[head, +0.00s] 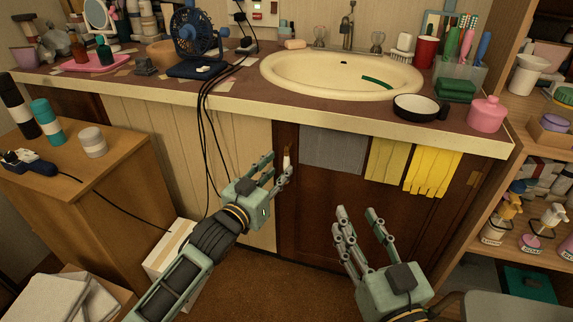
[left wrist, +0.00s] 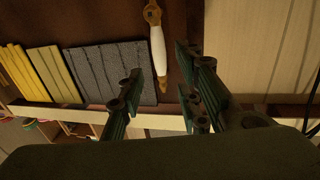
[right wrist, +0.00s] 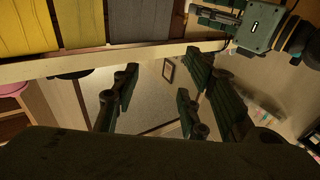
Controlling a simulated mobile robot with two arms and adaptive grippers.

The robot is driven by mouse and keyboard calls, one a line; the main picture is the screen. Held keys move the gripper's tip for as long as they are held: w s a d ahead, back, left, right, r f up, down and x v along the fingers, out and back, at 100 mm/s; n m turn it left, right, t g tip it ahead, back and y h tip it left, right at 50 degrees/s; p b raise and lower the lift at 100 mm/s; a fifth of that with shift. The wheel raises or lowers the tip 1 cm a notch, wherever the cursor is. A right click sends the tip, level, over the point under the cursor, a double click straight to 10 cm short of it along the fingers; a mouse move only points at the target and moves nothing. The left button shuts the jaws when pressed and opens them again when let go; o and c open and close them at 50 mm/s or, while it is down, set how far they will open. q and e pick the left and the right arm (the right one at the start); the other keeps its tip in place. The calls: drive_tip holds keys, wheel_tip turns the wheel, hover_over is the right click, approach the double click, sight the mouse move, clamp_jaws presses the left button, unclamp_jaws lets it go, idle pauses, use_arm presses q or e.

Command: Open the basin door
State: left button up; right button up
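The basin door (head: 310,215) is a dark brown cabinet door under the sink and stands closed. Its handle (head: 287,161) is white with brass-coloured ends, upright near the door's left edge. My left gripper (head: 278,165) is open at the handle. In the left wrist view the handle (left wrist: 157,48) lies between the open fingers (left wrist: 163,75), with clear space on both sides; I see no contact. My right gripper (head: 357,212) is open and empty in front of the door, to the right; its open fingers also show in the right wrist view (right wrist: 160,85).
Grey (head: 335,150) and yellow (head: 432,172) cloths hang over the door's top. Black cables (head: 203,150) hang left of the handle. A wooden cabinet (head: 75,185) stands left, shelves (head: 535,215) right. A white box (head: 172,250) sits on the floor near my left arm.

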sight(285, 162)
use_arm(q)
drive_tip(key=b+x, duration=0.1)
drive_tip(key=x, duration=0.3)
drive_tip(key=shift+w+d+f, duration=0.1)
drive_tip(key=shift+w+d, duration=0.1)
drive_tip(key=shift+w, duration=0.15)
drive_tip(key=shift+w+d, duration=0.15)
drive_tip(key=shift+w, duration=0.15)
use_arm(e)
wheel_tip(285, 162, up, 8)
drive_tip(key=s+t+y, duration=0.1)
drive_tip(key=s+t, duration=0.1)
drive_tip(key=t, duration=0.2)
drive_tip(key=shift+s+a+t+y, duration=0.25)
drive_tip(key=shift+t+y, duration=0.05)
drive_tip(key=shift+t, duration=0.1)
use_arm(q)
drive_tip(key=shift+c, duration=0.5)
clamp_jaws()
